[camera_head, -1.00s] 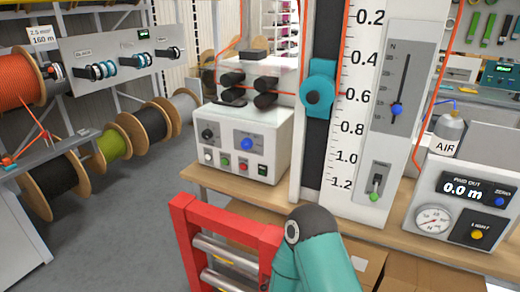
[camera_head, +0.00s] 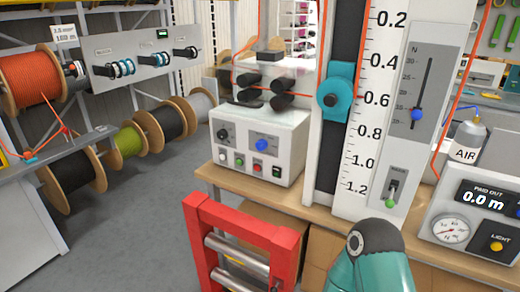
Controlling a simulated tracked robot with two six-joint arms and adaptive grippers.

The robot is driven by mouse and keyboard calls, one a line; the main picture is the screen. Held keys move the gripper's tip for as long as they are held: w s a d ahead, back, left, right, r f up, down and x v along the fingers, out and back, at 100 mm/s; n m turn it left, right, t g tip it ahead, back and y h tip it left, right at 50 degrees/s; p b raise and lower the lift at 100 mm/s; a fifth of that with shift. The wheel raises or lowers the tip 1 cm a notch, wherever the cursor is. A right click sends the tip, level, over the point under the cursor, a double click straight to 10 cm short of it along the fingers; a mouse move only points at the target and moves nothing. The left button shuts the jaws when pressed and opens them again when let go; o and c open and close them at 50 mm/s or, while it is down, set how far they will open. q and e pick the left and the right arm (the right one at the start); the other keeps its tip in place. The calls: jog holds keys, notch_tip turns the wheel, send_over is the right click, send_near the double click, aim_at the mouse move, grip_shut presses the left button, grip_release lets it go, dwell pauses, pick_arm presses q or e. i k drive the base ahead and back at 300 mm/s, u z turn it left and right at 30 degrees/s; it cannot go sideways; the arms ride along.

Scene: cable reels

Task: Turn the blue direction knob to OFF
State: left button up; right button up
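The blue direction knob (camera_head: 262,145) sits on a small blue-grey plate on the front of a white control box (camera_head: 287,165). The box stands on the wooden bench, left of the tall scale. The plate's lettering is too small to read, and I cannot tell where the knob points. A black knob (camera_head: 222,134) is to its left, with small white, green and red buttons and a dark switch below. A teal arm link of mine shows at the bottom, right of centre, below and apart from the box. Neither gripper is in view.
A red frame with metal rollers (camera_head: 241,236) stands in front of the bench, below the box. A tall white scale (camera_head: 372,120) with a teal clamp (camera_head: 336,92) rises right of the box. Cable reels (camera_head: 30,80) fill the left rack. Grey floor lies open between.

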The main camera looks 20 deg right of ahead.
aim_at(262, 145)
jog(key=z, duration=0.05)
jog(key=i, duration=0.95)
jog(key=u, duration=0.05)
